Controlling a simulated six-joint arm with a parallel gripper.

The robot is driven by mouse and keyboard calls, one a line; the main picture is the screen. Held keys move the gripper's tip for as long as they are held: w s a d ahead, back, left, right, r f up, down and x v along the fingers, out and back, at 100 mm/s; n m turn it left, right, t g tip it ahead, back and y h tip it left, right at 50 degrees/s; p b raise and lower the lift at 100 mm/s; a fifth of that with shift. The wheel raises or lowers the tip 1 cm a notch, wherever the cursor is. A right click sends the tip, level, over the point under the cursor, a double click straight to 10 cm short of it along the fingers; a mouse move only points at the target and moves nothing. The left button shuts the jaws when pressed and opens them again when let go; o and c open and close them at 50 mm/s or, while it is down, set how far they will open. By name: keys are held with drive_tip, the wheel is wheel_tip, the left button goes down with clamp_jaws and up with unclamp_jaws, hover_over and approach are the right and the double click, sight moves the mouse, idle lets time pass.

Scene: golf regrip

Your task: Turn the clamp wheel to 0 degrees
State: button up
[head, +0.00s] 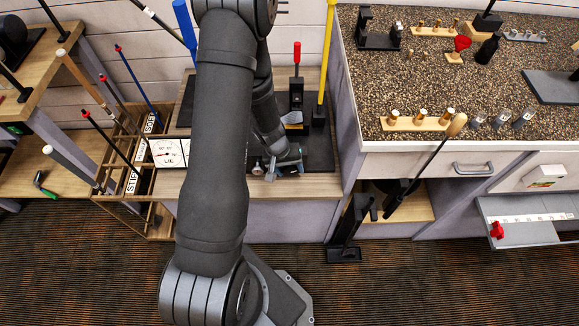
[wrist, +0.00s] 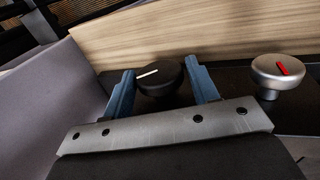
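A round black wheel (wrist: 160,80) with a white line on its top shows in the wrist view. The line lies nearly level in the picture, its right end slightly higher. I take this wheel to be the clamp wheel; no label shows. My gripper (wrist: 161,84) has its two blue fingers on either side of the wheel, with narrow gaps visible, so it looks open around it. In the head view my gripper (head: 277,171) is low at the front edge of the black-topped bench station, and the black wheel cannot be made out there.
A silver knob (wrist: 279,76) with a red mark stands close to the right of my gripper. A wooden board edge (wrist: 190,37) runs behind the wheel. In the head view, a red-handled tool (head: 297,75) and yellow shaft (head: 327,50) stand upright behind the gripper.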

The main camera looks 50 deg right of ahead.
drive_tip(key=shift+o, duration=0.9)
drive_tip(key=shift+w+r, duration=0.2)
drive_tip(key=shift+r, duration=0.35)
drive_tip(key=v, duration=1.6)
drive_tip(key=shift+a+r, duration=0.15)
drive_tip(key=s+d+t+y, duration=0.2)
drive_tip(key=s+d, duration=0.2)
drive_tip(key=f, duration=1.6)
drive_tip(key=shift+w+a+f, duration=0.2)
drive_tip(key=shift+w+f, duration=0.05)
drive_tip(key=shift+f, duration=0.15)
